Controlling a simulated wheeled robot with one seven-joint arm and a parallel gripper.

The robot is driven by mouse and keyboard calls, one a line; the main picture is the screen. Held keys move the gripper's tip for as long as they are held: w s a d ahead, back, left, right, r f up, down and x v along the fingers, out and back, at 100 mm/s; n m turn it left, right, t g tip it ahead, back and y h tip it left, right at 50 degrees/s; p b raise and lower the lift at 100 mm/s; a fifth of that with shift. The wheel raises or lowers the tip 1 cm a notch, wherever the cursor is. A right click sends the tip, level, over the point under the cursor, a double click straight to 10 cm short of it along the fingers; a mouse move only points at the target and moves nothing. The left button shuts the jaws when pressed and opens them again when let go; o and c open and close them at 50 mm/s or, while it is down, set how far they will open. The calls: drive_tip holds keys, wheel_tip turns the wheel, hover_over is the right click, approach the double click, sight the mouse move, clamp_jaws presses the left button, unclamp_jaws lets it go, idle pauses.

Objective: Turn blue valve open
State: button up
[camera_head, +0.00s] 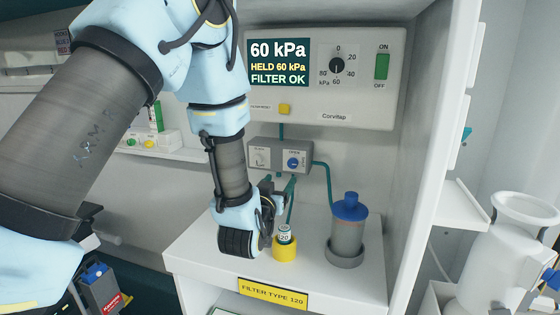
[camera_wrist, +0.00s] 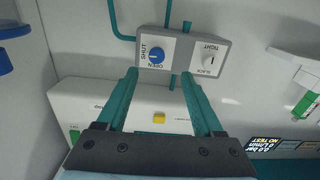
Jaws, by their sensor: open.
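The blue valve (camera_head: 293,162) is a round knob on the right half of a small grey box under the display panel. It also shows in the wrist view (camera_wrist: 156,57), upside down, with OPEN and SHUT labels beside it. Its pale mark seems to run sideways toward SHUT, but it is too small to be sure. My gripper (camera_head: 289,184) is just below the box in the head view. In the wrist view my gripper (camera_wrist: 159,76) has its two teal fingers spread, one to each side of the knob's line and apart from it, with nothing between them.
A white knob (camera_wrist: 209,61) marked SLACK and TIGHT shares the box. The display (camera_head: 279,65) reads 60 kPa, HELD 60 kPa, FILTER OK. A blue-capped canister (camera_head: 348,232) and a yellow-based vial (camera_head: 284,247) stand on the shelf below. Teal tubes leave the box.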

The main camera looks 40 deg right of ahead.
sight(292, 165)
drive_tip(key=p+x, duration=0.1)
drive_tip(key=x, duration=0.2)
drive_tip(key=p+x, duration=0.2)
drive_tip(key=x, duration=0.1)
drive_tip(key=p+x, duration=0.1)
drive_tip(key=x, duration=0.2)
drive_tip(key=shift+s+d+r, duration=0.15)
drive_tip(key=shift+d+r, duration=0.1)
drive_tip(key=shift+r, duration=0.05)
drive_tip(key=shift+w+d+f+p, duration=0.1)
drive_tip(key=shift+w+d+p, duration=0.25)
drive_tip(key=shift+d, duration=0.25)
drive_tip(key=shift+c, duration=0.2)
clamp_jaws()
